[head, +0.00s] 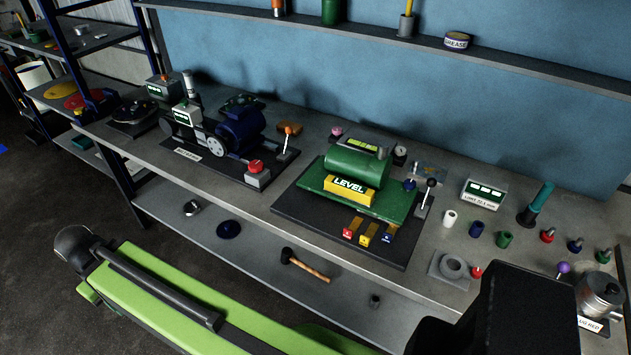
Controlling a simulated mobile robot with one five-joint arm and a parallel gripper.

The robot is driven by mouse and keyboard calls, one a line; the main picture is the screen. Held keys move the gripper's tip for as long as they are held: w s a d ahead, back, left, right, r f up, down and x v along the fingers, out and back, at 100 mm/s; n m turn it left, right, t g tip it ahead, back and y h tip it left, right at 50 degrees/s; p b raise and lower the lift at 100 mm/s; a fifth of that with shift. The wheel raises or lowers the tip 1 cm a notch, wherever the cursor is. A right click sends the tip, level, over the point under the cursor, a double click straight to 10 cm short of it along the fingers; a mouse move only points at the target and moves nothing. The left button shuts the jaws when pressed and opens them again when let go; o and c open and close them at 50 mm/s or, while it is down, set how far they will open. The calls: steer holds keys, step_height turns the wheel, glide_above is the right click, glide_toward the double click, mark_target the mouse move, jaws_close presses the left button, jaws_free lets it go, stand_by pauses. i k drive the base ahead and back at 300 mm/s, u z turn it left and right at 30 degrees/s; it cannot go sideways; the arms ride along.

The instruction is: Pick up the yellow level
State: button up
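I cannot make out my gripper's fingers in the head view. A green and dark part of my body crosses the lower left, and a black shape fills part of the lower right.
The machine stands on a dark plate on a grey workbench (440,268). A blue motor (240,131) stands to the left. A lever with a black knob (431,183) is right of the level; colored switches (368,234) are in front. A mallet (305,265) lies on the lower shelf.

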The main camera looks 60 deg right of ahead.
mark_target(354, 192)
steer(key=i, duration=0.85)
steer(key=z, duration=0.35)
